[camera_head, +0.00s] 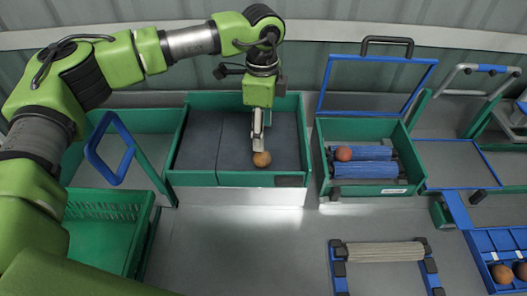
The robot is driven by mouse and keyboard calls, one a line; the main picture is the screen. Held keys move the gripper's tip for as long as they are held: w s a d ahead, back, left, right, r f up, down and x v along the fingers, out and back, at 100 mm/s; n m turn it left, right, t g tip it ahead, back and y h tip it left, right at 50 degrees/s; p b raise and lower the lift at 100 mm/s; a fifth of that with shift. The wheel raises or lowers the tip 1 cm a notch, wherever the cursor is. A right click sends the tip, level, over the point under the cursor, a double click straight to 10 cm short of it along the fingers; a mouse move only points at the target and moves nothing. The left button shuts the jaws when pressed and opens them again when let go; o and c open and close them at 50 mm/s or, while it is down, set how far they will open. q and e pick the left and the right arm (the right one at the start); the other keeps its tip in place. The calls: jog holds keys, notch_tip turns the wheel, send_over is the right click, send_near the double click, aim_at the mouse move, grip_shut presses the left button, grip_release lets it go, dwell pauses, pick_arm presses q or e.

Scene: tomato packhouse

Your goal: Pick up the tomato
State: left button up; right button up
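An orange-brown tomato (262,159) is at the front edge of the green tray (195,179) with a dark grey lining. My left gripper (259,146) points down over this tray, its pale fingers right above the tomato and seen nearly edge-on. The fingertips seem to meet the tomato's top, but I cannot tell whether they touch or grip it. Another, redder tomato (343,153) lies on blue rollers in the green box (364,189) to the right. My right gripper is not in view.
A blue tray (483,245) at the lower right holds more round orange-brown fruit. A blue-framed lid (378,85) stands up behind the roller box. A roller frame (384,252) lies in front, and an empty green crate (103,238) is at the lower left. The grey surface between is clear.

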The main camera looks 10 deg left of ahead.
aim_at(260, 154)
pick_arm(q)
notch_tip(260, 154, down, 4)
jog(key=shift+r+p, duration=0.1)
jog(key=shift+p, duration=0.4)
jog(key=shift+f, duration=0.3)
jog(key=shift+f+p, duration=0.15)
jog(key=shift+p, duration=0.15)
jog(key=f+p, duration=0.2)
jog(key=f, duration=0.2)
jog(key=shift+s+a+p, duration=0.25)
jog(key=shift+p, duration=0.15)
jog(key=shift+w+f, duration=0.1)
jog(key=shift+f, duration=0.35)
jog(key=c, duration=0.9)
